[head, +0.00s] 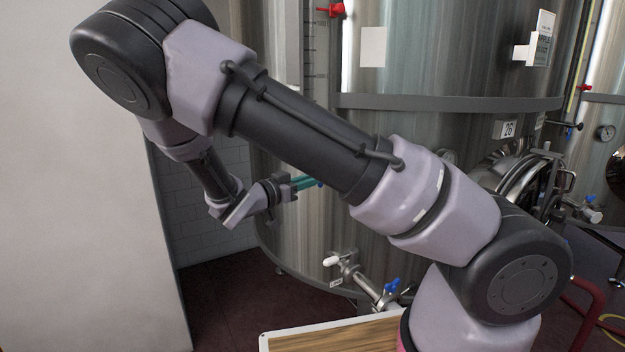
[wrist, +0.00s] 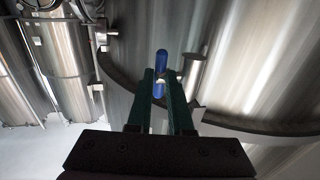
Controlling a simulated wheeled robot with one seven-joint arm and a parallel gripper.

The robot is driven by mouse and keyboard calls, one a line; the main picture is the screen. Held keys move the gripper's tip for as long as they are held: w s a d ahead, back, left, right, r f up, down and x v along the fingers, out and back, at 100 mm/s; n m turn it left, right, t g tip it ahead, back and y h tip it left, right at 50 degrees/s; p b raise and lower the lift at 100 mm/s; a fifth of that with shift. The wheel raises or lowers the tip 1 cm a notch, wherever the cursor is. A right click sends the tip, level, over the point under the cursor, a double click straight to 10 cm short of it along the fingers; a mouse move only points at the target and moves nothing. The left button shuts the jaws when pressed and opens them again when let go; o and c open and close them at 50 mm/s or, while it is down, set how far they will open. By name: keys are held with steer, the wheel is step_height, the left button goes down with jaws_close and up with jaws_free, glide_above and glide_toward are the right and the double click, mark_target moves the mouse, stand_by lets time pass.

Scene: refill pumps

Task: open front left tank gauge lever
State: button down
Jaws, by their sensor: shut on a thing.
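A blue lever (wrist: 161,60) sits between the two dark green fingers of my gripper (wrist: 162,78) in the wrist view. One end stands out past the fingertips and a lower part shows between them. My gripper is shut on it. A short metal fitting (wrist: 192,75) on the tank wall is just to the right of the fingers. In the head view my gripper (head: 306,183) is at the left part of the large steel tank (head: 300,225). Only a small blue tip (head: 320,184) of the lever shows there, and my arm hides much around it.
A pale wall (head: 75,200) stands close on the left. A wooden-topped surface (head: 335,336) is at the bottom. More tanks (wrist: 55,50) show at the left in the wrist view.

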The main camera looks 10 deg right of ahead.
steer(key=c, duration=1.1)
jaws_free()
steer(key=v, duration=1)
steer(key=shift+s+a, duration=0.25)
steer(key=shift+a, duration=0.05)
